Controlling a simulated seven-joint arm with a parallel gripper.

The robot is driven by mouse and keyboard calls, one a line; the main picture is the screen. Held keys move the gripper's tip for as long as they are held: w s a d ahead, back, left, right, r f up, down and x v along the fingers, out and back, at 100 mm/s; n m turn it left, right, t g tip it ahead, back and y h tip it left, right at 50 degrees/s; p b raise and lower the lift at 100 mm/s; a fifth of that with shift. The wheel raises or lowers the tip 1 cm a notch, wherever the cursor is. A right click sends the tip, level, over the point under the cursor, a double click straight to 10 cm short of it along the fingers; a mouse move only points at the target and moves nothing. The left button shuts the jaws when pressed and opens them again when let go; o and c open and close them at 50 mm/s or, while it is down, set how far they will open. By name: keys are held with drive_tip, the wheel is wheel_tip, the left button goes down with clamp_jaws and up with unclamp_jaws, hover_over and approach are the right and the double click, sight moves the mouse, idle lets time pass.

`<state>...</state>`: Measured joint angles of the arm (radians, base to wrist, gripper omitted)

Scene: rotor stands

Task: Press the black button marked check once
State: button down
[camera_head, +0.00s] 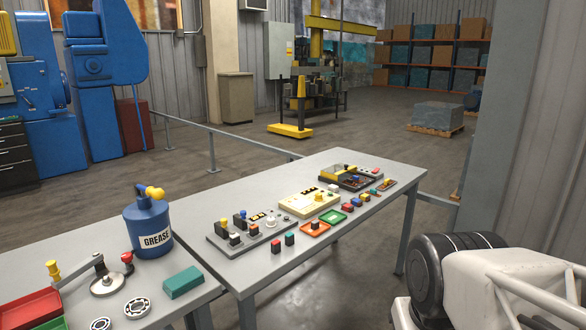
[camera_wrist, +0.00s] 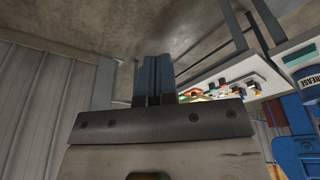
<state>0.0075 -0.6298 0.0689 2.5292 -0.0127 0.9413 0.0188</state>
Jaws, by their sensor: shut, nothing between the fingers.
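Three stands rest on the grey table: a grey one (camera_head: 215,238) with dark blocks and round knobs, a cream one (camera_head: 290,206), and a dark one with yellow parts (camera_head: 330,179) at the far end. Small dark parts sit on them, but no "check" marking is legible, so I cannot tell which is the black button. My gripper (camera_wrist: 156,62) shows in the wrist view with its two dark fingers together and nothing between them. It is apart from the stands, which show small to its right there. My gripper is not visible in the head view.
Orange (camera_head: 315,230) and green (camera_head: 333,217) trays and several small coloured blocks lie along the table's near side. A blue grease can (camera_head: 148,225), a teal block (camera_head: 183,282), a crank tool (camera_head: 105,283) and bearing rings (camera_head: 137,307) stand at the left.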

idle(0.5)
drive_tip(key=w+a+r+n, duration=0.1)
drive_tip(key=w+a+r, duration=0.15)
drive_tip(key=w, duration=1.05)
drive_tip(key=w+a+r+n+y, duration=0.15)
drive_tip(key=w+r, duration=0.25)
drive_tip(key=w, duration=0.9)
drive_tip(key=w+a+r+n, duration=0.2)
drive_tip(key=w+r, duration=0.1)
drive_tip(key=w, duration=1.1)
drive_tip(key=w+a+f+n, duration=0.1)
drive_tip(key=w+a+f, duration=0.3)
drive_tip(key=w, duration=0.8)
drive_tip(key=w+a+f+n, duration=0.2)
drive_tip(key=w+a+f, duration=0.2)
drive_tip(key=w, duration=0.9)
drive_tip(key=w+a+f+n, duration=0.1)
drive_tip(key=w+a+f, duration=0.4)
drive_tip(key=w+f, duration=0.4)
drive_tip(key=w+y, duration=0.1)
drive_tip(key=w, duration=0.2)
drive_tip(key=shift+w+f+n, duration=0.2)
drive_tip(key=shift+w+n, duration=0.15)
drive_tip(key=shift+a, duration=0.1)
drive_tip(key=shift+f, duration=0.1)
